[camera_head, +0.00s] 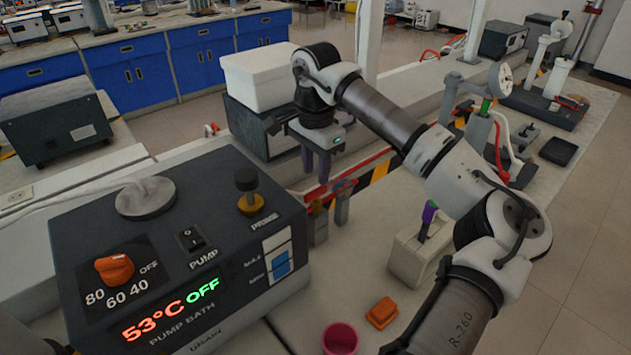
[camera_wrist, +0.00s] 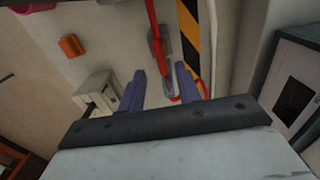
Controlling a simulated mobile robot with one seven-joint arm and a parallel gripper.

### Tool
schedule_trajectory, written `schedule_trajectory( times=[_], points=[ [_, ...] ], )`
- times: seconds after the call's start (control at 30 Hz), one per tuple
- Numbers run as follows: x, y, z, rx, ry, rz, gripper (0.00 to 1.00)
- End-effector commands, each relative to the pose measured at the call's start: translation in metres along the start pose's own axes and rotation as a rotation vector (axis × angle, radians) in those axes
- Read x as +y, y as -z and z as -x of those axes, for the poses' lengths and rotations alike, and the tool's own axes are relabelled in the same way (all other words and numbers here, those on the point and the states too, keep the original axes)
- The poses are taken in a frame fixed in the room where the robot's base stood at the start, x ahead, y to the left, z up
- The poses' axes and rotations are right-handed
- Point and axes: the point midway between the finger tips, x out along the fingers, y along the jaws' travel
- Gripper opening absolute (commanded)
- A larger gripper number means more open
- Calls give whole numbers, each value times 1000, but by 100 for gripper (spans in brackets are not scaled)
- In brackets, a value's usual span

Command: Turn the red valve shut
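A long red bar (camera_head: 352,175), which looks like the red valve's handle, runs slantwise over grey fittings (camera_head: 342,205) beside a yellow-black striped strip. In the wrist view the red bar (camera_wrist: 154,30) comes down from the top edge toward the space between my fingers, past a grey block (camera_wrist: 163,48). My gripper (camera_head: 316,172) is above and near the bar's left end, fingers pointing down. In the wrist view my gripper (camera_wrist: 160,82) has its two purple fingers spread apart with nothing clearly held. I cannot tell whether a finger touches the bar.
A dark pump bath (camera_head: 180,245) reading 53°C OFF stands at the left front. A white box on a dark unit (camera_head: 262,78) is behind my gripper. A beige box with a purple lever (camera_head: 420,245), an orange block (camera_head: 381,312) and a pink cup (camera_head: 340,340) stand nearer.

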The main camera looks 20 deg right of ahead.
Motion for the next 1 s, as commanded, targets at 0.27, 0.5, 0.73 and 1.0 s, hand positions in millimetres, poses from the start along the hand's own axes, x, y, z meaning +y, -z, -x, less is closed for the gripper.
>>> schedule_trajectory(
  times=[0.27,0.5,0.73,1.0],
  points=[
    [0,0,-41,-2,-1,0,34],
    [0,0,-51,0,1,-1,34],
    [0,0,-51,0,0,-1,27],
    [0,0,-50,0,0,-1,0]
  ],
)
